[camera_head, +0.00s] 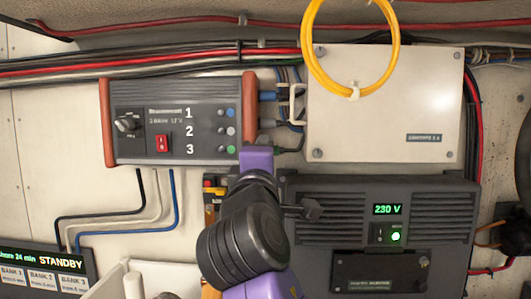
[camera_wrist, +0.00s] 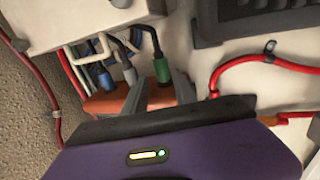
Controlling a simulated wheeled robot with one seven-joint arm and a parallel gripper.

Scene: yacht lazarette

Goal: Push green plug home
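The green plug (camera_wrist: 161,70) has a dark cable and sits at the orange-red end cap (camera_wrist: 160,96) of the charger box, in the wrist view.
A grey plug (camera_wrist: 129,73) and a blue plug (camera_wrist: 106,80) sit close beside the green one. A white junction box (camera_head: 385,115) is at right, with a yellow cable loop (camera_head: 310,60) hanging over it. A dark inverter (camera_head: 440,208) is below. Cables run across the top.

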